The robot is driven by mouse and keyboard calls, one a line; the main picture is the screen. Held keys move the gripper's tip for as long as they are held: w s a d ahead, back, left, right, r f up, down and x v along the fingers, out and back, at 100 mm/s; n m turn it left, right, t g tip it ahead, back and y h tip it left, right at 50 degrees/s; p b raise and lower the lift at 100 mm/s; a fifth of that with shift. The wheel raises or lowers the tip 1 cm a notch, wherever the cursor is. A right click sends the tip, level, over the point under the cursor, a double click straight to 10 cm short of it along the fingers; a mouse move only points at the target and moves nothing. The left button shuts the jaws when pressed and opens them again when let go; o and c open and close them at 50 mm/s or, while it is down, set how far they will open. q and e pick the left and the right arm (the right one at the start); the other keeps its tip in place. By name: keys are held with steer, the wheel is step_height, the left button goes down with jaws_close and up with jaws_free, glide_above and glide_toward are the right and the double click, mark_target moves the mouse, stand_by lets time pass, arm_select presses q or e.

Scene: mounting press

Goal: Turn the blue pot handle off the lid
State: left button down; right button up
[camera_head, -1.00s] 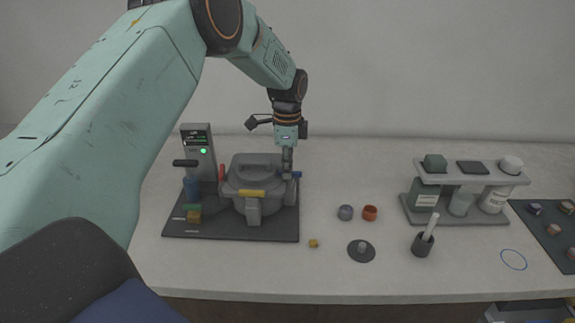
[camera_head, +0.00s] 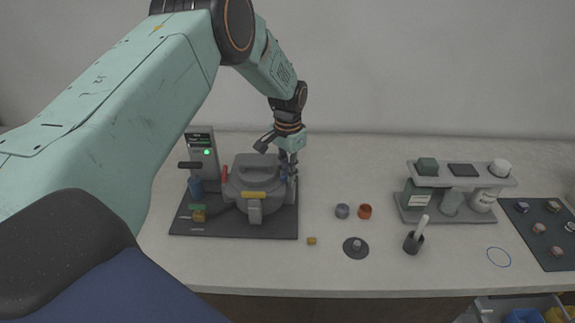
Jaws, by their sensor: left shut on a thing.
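The mounting press pot (camera_head: 240,186) is grey and round, with a lid on top, and stands on a dark base plate (camera_head: 285,228) at the left of the bench. A yellow handle (camera_head: 254,195) sits at its front and a red handle (camera_head: 224,174) at its left. The blue pot handle (camera_head: 284,179) is at the pot's right side, mostly hidden by my gripper. My left gripper (camera_head: 290,170) points down there and is shut on the blue handle. The fingertips are small and partly unclear. My right gripper is not in view.
A grey control box (camera_head: 202,150) with a green light and a black-topped lever (camera_head: 190,166) stand left of the pot.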

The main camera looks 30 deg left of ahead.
arm_select(q)
steer(key=n, duration=0.1)
steer(key=n+p, duration=0.1)
steer(key=n, duration=0.1)
steer(key=shift+w+r+n, duration=0.2)
steer(key=shift+r+n, duration=0.1)
steer(key=shift+w+d+n+p, duration=0.15)
steer(key=shift+n+p, duration=0.25)
steer(key=shift+n, duration=1.2)
steer(key=c, duration=1.8)
jaws_free()
steer(key=o, duration=0.4)
steer(key=shift+s+f, duration=0.15)
steer(key=shift+s, duration=0.1)
step_height(320, 180, up, 12)
steer(key=shift+s+f, duration=0.1)
